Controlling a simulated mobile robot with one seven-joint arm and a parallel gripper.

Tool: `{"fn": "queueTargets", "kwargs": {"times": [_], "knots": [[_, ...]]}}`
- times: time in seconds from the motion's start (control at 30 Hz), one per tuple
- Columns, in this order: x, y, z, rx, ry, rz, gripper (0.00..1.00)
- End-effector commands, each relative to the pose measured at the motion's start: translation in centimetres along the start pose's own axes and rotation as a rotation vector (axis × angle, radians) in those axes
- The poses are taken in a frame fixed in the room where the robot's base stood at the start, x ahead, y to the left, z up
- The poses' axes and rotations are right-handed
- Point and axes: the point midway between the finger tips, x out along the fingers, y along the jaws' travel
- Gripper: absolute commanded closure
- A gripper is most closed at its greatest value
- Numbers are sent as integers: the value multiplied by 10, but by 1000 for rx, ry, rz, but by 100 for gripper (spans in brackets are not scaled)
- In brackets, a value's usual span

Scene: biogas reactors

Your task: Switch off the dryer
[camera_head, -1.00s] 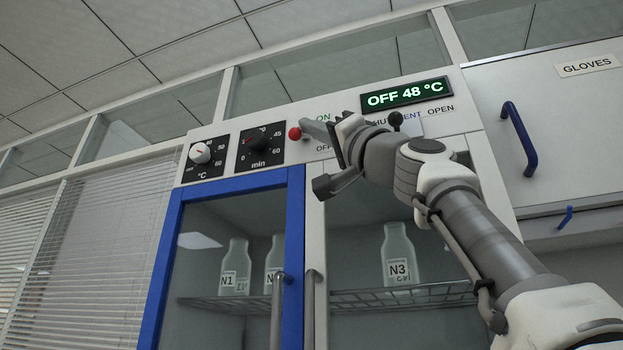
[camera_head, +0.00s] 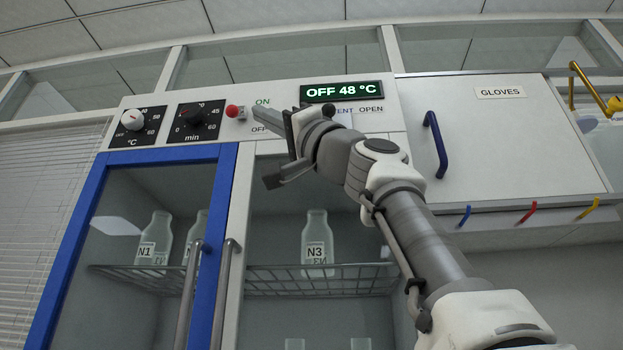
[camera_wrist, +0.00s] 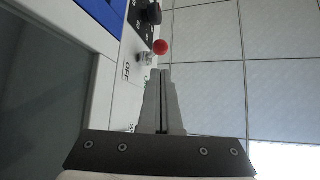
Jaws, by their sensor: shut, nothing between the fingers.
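The dryer's front panel (camera_head: 160,146) runs above its glass doors. Its display (camera_head: 340,91) reads OFF 48 °C. The red-tipped switch (camera_head: 232,111) sits between the ON and OFF labels; it also shows in the wrist view (camera_wrist: 160,47), just beyond the fingertips. My gripper (camera_head: 262,117) is shut and empty, just right of the switch in the head view. In the wrist view its fingers (camera_wrist: 162,75) point at the red knob, with a small gap seeming to remain. My gripper and wrist hide part of the panel by the VENT OPEN label.
Temperature dial (camera_head: 132,120) and minute dial (camera_head: 192,117) are left of the switch. The blue-framed door (camera_head: 226,200) has a vertical handle (camera_head: 188,290). Bottles (camera_head: 317,245) stand on a rack inside. A GLOVES cabinet (camera_head: 490,140) is at right, with coloured hooks below.

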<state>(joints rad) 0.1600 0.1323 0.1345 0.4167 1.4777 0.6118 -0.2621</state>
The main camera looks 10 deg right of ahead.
Motion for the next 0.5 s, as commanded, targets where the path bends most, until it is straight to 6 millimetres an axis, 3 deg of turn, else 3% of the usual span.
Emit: {"fn": "queueTargets", "kwargs": {"times": [0.03,0.5], "knots": [[-13,3,4,-3,2,2,100],[-86,2,3,-4,3,2,100]]}}
